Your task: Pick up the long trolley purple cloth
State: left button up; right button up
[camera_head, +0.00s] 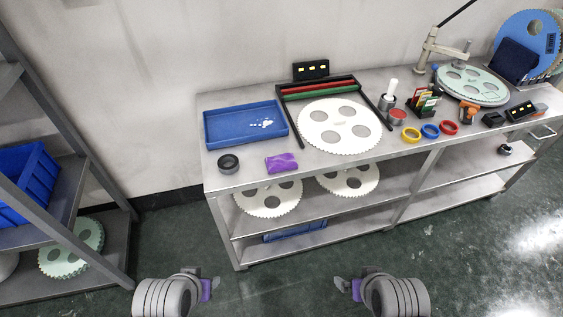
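A purple cloth (282,162), small and folded or bunched, lies on the top of the long grey metal trolley (240,178), near its front left edge. My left gripper (213,287) is low in the picture, in front of the trolley and well apart from the cloth. My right gripper (344,287) is at a like height to the right, also apart from the cloth. Both show small purple parts near the fingers. The gap between the fingers is too small to make out on either one.
Beside the cloth are a black ring (228,163) and a blue tray (244,125). A white toothed disc (339,125) lies to the right. Yellow, blue and red rings sit farther right. A grey shelf rack (68,170) stands at left. Green floor (180,240) between is clear.

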aim_at(282, 163)
jog(key=i+l+u, duration=0.2)
jog(key=u, duration=0.15)
jog(key=i+l+u, duration=0.45)
jog(key=l+u, duration=0.25)
jog(key=j, duration=0.1)
